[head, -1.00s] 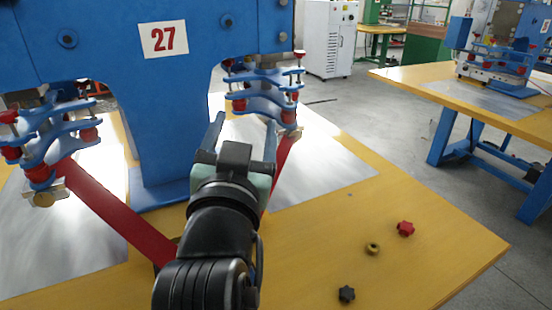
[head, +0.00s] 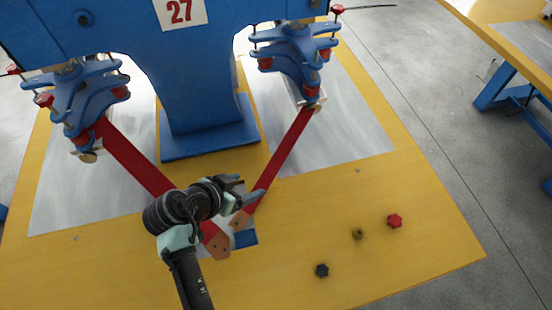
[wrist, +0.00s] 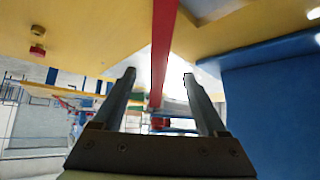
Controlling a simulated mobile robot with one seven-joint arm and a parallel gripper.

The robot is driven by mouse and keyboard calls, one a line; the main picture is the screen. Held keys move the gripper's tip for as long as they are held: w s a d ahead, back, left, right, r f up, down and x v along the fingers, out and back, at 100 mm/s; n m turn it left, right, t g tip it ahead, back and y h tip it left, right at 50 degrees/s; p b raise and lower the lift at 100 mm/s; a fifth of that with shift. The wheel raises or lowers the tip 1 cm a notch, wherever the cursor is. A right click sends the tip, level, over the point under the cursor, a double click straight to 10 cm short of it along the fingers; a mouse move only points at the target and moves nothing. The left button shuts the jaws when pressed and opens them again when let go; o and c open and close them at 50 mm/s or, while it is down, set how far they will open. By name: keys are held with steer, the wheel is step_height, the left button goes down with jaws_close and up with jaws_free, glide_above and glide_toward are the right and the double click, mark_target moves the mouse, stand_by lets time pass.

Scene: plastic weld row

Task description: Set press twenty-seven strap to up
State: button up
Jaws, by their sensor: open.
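The blue press (head: 195,85) carries a white plate with a red 27 (head: 180,11). A left red strap (head: 140,165) and a right red strap (head: 283,158) slant down from its two clamp heads toward the table's front middle. Each ends in a brown tip; the right tip (head: 240,220) and left tip (head: 218,246) lie close together. My gripper (head: 247,190) is open beside the lower part of the right strap. In the wrist view, a red strap (wrist: 162,50) runs between the spread fingers (wrist: 158,85), with gaps on both sides. My arm hides part of the left strap.
The yellow table (head: 420,240) has grey metal sheets (head: 345,140) on it. A black knob (head: 321,270), a brass nut (head: 358,233) and a red knob (head: 394,220) lie at front right. A blue piece (head: 246,238) is by the strap tips. Another table stands at upper right.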

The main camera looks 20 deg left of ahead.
mark_target(266, 179)
steer(key=b+x, duration=0.1)
steer(key=x, duration=1.1)
steer(key=shift+f, duration=0.1)
steer(key=shift+c, duration=0.3)
steer(key=shift+s, duration=0.1)
jaws_close()
stand_by(0.8)
